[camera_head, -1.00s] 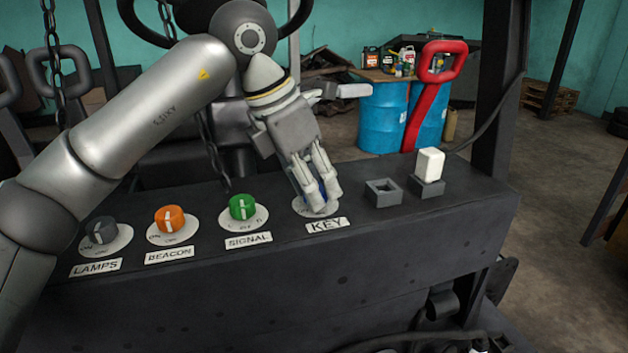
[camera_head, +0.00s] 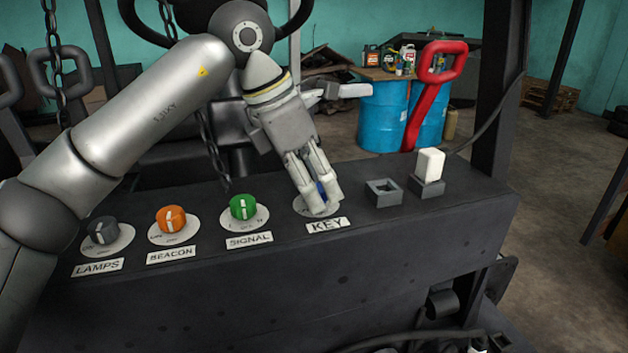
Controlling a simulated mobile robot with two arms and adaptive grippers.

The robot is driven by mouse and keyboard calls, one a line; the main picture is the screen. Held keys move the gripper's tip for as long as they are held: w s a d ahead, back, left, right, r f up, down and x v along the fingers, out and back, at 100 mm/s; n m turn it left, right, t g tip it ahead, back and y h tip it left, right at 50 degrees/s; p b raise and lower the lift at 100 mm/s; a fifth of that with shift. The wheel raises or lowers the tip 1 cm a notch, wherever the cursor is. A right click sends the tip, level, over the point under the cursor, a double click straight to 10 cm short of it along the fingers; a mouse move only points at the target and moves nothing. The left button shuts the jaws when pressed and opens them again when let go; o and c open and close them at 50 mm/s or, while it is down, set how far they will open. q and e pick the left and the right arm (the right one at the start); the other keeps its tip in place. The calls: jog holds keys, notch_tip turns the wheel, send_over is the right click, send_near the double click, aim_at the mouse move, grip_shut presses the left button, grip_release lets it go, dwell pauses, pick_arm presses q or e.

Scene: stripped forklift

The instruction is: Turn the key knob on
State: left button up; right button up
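The blue key knob (camera_head: 321,189) sits on a round white dial plate above the KEY label (camera_head: 327,225) on the dark panel. It is mostly hidden by the fingers of my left gripper (camera_head: 318,197). The gripper comes down from above, with one finger on each side of the knob, and a strip of blue shows between them. The fingers look closed on the knob, but the contact itself is hidden. The knob's pointer and the dial's markings are covered, so its setting cannot be read. My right gripper is not in view.
Left of the key are the green signal knob (camera_head: 243,207), orange beacon knob (camera_head: 171,219) and grey lamps knob (camera_head: 103,230). To its right are an empty square socket (camera_head: 383,193) and a white block switch (camera_head: 430,163). A red lever (camera_head: 425,100) stands behind the panel.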

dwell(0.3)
pick_arm(q)
jog(key=v, duration=1.2)
